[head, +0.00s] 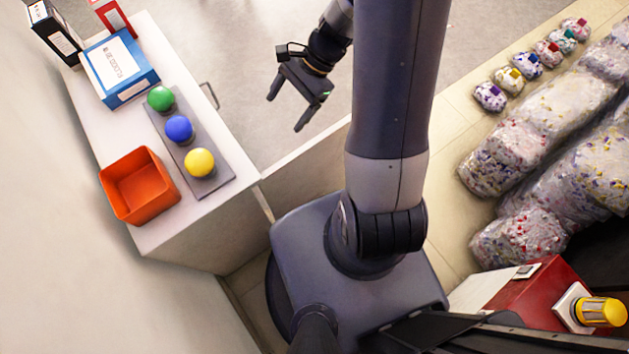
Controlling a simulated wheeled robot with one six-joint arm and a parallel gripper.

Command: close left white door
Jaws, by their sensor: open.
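A white cabinet (205,232) stands at the left. A white door (310,168) stands open from its near front corner, sticking out to the right toward my arm; my arm hides its far end. My gripper (288,114) is open and empty. In the picture it is above the door, over the grey floor in front of the cabinet, and it looks apart from the door. A metal handle (209,95) shows on the cabinet's front, farther along, left of my gripper.
On the cabinet top are an orange bin (140,186), a grey board (205,165) with green, blue and yellow balls, and a blue box (119,68). Several filled plastic bags (540,130) lie at the right. A red box (535,300) stands at the lower right.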

